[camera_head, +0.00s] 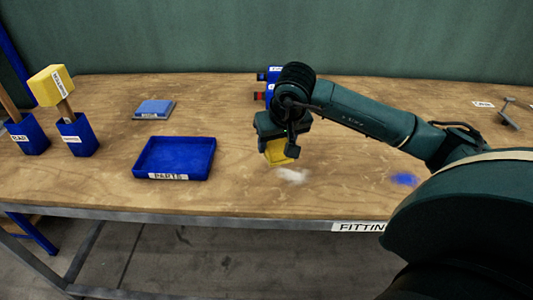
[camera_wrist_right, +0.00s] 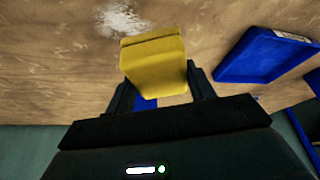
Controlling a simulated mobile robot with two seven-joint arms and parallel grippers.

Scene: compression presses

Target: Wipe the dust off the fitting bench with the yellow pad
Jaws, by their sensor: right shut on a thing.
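My right gripper (camera_head: 279,141) is shut on the yellow pad (camera_head: 277,153), low over the wooden fitting bench (camera_head: 225,190). I cannot tell whether the pad touches the bench top. The pad (camera_wrist_right: 153,65) also shows between the fingers in the right wrist view. A pale patch of dust (camera_head: 292,175) lies on the bench just in front of the pad, apart from it in the picture. The same dust (camera_wrist_right: 120,20) shows beyond the pad in the right wrist view. My left gripper is not in view.
An empty blue tray labelled PARTS (camera_head: 175,158) stands left of the pad. Blue and red items (camera_head: 270,80) stand behind my gripper. A blue patch (camera_head: 404,179) lies to the right. Blue holders (camera_head: 77,137), one with a yellow-headed mallet (camera_head: 51,86), stand far left. A blue block (camera_head: 154,109) lies behind the tray.

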